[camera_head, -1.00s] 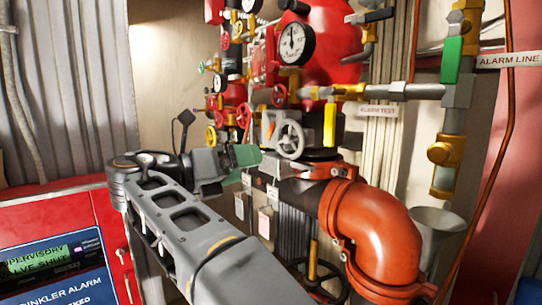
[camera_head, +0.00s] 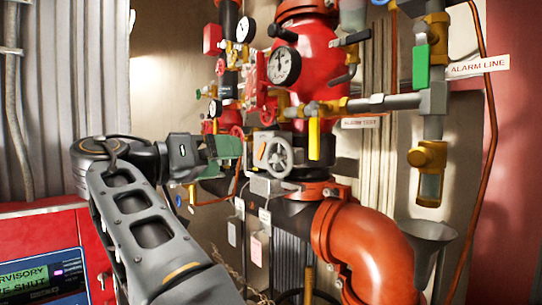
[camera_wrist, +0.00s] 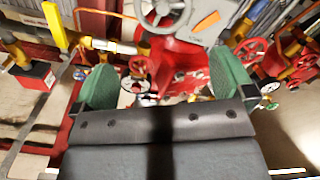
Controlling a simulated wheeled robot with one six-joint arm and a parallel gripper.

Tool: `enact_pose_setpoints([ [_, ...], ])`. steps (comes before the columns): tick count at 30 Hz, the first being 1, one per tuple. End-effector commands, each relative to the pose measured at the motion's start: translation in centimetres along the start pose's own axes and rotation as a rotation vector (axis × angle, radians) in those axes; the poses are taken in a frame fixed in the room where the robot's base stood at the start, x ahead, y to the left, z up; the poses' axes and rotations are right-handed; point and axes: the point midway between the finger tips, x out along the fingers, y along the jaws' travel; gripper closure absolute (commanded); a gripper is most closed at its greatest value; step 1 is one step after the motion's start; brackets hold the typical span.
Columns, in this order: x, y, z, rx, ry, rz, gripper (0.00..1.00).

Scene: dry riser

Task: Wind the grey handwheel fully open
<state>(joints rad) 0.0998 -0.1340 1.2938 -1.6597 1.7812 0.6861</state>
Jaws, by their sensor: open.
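The grey handwheel (camera_head: 273,157) is a spoked wheel on a grey box-like housing, low in front of the red valve body. In the wrist view, the grey handwheel (camera_wrist: 160,12) is at the top edge and partly cut off. My gripper (camera_head: 224,157) is just left of the wheel in the head view, with green finger pads and nothing between them. In the wrist view, the two green fingers of my gripper (camera_wrist: 163,82) are spread wide apart. The wheel lies beyond the fingertips, and I see no contact.
A large orange pipe elbow (camera_head: 365,245) stands below and right of the wheel. A yellow lever (camera_head: 314,139) hangs close to its right. A pressure gauge (camera_head: 283,67) and red valve body (camera_head: 318,65) are above. A red cabinet with a panel (camera_head: 42,281) is lower left.

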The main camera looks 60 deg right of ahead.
Motion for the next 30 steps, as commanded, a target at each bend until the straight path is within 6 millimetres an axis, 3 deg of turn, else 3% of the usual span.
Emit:
enact_pose_setpoints([
  [6,0.0,0.0,-0.1,0.340,0.005,-0.004,0.00],
  [14,1.0,0.0,-0.2,0.465,0.005,-0.003,0.00],
  [30,10.6,0.1,-0.3,0.464,0.004,0.000,0.00],
])
